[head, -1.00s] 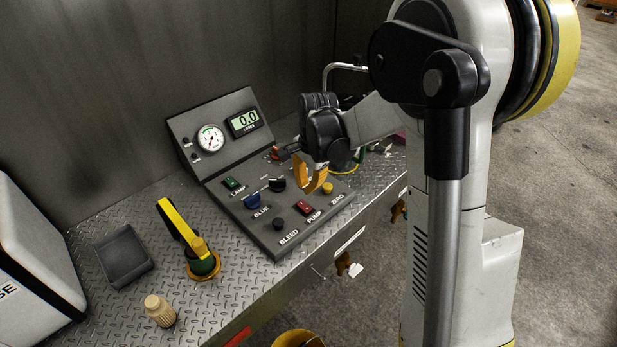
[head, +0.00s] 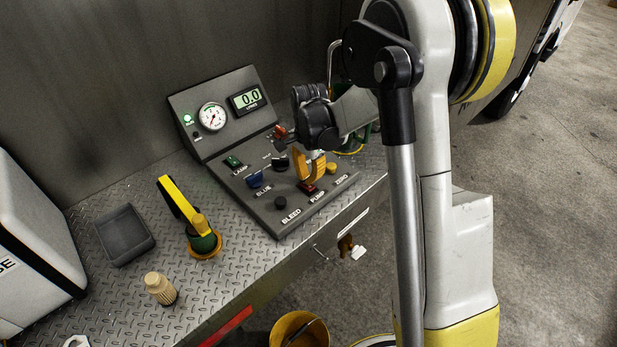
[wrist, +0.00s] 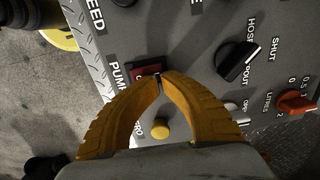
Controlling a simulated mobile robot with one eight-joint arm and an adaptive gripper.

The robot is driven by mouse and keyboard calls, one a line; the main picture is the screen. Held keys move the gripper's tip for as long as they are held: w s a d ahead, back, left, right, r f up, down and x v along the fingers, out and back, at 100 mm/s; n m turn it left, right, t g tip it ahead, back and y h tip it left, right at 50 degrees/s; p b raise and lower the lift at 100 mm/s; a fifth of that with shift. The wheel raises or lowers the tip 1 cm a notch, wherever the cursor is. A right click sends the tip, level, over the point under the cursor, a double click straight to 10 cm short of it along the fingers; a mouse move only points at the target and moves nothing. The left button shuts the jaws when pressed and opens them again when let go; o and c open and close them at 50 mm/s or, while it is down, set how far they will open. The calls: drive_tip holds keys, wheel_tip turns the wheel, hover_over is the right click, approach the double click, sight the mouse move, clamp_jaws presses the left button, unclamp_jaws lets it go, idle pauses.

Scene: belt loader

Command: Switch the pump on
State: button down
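The red pump switch (head: 309,188) sits on the sloping control panel, above the label PUMP. In the wrist view the red pump switch (wrist: 147,70) is partly hidden by my fingertips. My gripper (head: 308,182) has curved yellow fingers pointing down at this switch. In the wrist view its tips (wrist: 158,78) meet at the switch's edge, with nothing seen held between them. I cannot tell if they touch the switch. The upper indicator lamp (head: 188,118) beside the gauge glows green. The display (head: 248,99) reads 0.0.
The yellow zero button (wrist: 160,128) shows between my fingers. A yellow-handled lever (head: 180,200), grey tray (head: 125,236) and beige knob (head: 160,288) stand on the deck at left.

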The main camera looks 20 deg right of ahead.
drive_tip(key=shift+s+d, duration=0.1)
drive_tip(key=shift+s, duration=0.1)
drive_tip(key=shift+s+d+r, duration=0.2)
drive_tip(key=shift+s+r, duration=0.1)
drive_tip(key=shift+s, duration=0.3)
wheel_tip(320, 180, up, 14)
drive_tip(key=w+p, duration=0.2)
drive_tip(key=p, duration=0.3)
drive_tip(key=shift+a, duration=0.3)
drive_tip(key=shift+s, duration=0.15)
